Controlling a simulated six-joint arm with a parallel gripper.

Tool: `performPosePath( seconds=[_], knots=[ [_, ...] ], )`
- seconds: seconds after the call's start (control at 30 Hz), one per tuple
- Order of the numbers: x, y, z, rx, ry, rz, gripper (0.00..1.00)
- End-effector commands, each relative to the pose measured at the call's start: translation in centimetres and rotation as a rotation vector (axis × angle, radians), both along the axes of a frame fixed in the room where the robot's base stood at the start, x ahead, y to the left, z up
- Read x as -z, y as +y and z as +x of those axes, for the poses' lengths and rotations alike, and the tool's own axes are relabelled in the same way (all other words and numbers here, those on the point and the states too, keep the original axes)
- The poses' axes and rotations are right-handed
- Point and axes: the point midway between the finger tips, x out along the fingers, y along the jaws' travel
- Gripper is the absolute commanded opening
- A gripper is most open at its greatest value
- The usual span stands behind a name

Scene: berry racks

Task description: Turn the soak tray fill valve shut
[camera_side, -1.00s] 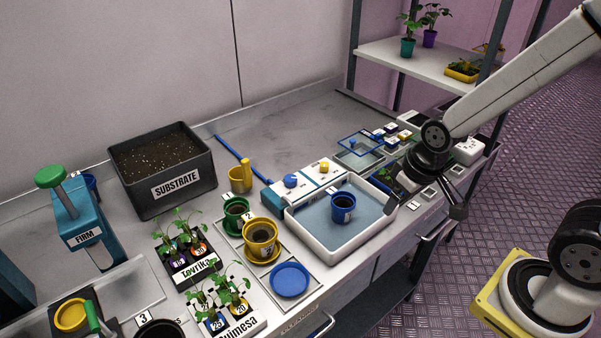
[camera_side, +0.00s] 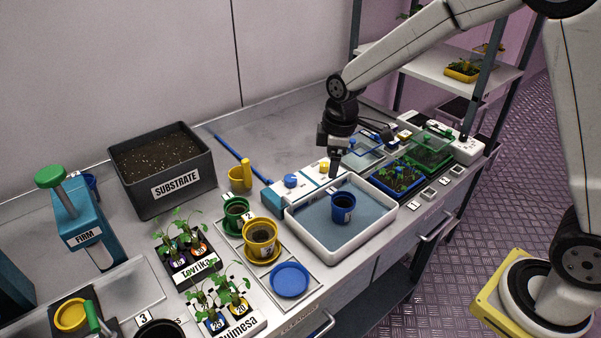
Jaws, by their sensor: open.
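The soak tray (camera_side: 380,228) is a white basin with blue water in it, and a blue pot (camera_side: 343,208) stands in the water. Behind it sits a white and blue valve box (camera_side: 309,183) with a blue knob (camera_side: 291,181) on the left and a yellow knob (camera_side: 324,167) on the right. I cannot tell which knob is the fill valve. My gripper (camera_side: 334,172) points down just right of the yellow knob, above the tray's back edge. It is open, its fingers overlap in this view, and whether it touches the knob is unclear.
Right of the tray are a blue seedling tray (camera_side: 399,178) and a green clear cover (camera_side: 432,146). To the left stand a yellow pot (camera_side: 261,238), a green pot (camera_side: 236,212) and the substrate bin (camera_side: 179,185). The counter behind the valve box is mostly clear.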

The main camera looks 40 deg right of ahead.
Motion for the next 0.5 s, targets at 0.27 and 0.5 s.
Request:
performPosePath(
  seconds=[0.27, 0.5],
  knots=[
    [0.7, 1.8, 5.7, -0.351, 0.05, -0.03, 0.83],
    [1.4, 3.1, 9.1, -0.613, 0.085, -0.042, 0.83]
  ],
)
